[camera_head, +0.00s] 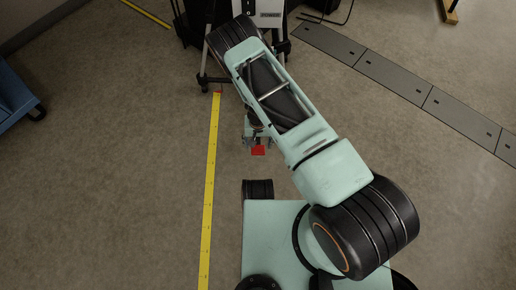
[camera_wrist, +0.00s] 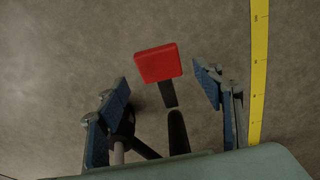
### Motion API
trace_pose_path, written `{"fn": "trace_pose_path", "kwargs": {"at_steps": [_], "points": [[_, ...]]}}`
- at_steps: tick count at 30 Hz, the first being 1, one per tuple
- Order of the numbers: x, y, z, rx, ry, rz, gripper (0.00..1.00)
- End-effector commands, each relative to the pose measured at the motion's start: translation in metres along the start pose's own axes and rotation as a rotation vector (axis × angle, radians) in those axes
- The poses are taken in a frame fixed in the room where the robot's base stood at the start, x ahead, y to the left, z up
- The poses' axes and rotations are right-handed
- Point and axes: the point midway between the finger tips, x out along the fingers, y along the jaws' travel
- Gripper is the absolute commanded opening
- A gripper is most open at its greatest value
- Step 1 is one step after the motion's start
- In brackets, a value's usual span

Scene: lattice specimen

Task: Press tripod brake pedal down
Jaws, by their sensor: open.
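The red brake pedal (camera_head: 258,150) shows in the head view just below a pale-green part of my arm's end. In the wrist view it is a red pad (camera_wrist: 158,63) on a dark stem, beyond my gripper's fingers and nearly between them. My gripper (camera_wrist: 164,90) is open, with blue-padded fingers apart and nothing held. I cannot tell whether it touches the pedal; a gap shows on both sides. The tripod (camera_head: 204,78) stands at the top of the head view, its dark legs partly hidden behind my arm.
A yellow measuring strip (camera_head: 211,190) runs along the floor left of my gripper and also shows at the right in the wrist view (camera_wrist: 259,70). A blue cart (camera_head: 15,98) stands at the far left. Grey floor plates (camera_head: 390,75) cross the upper right. Open floor lies left and right.

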Motion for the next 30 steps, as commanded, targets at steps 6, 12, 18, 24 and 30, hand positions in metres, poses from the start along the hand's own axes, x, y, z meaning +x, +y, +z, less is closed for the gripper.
{"fn": "trace_pose_path", "kwargs": {"at_steps": [6,12,18,24,30], "points": [[0.032,0.0,0.0,0.0,0.0,0.0,0.61],[0.037,0.0,0.0,0.0,0.001,0.0,0.61],[0.037,0.0,0.0,0.0,0.0,-0.001,0.61],[0.036,0.0,0.0,0.001,0.0,-0.001,0.39],[0.036,0.0,0.0,0.001,0.0,-0.001,0.17]]}}
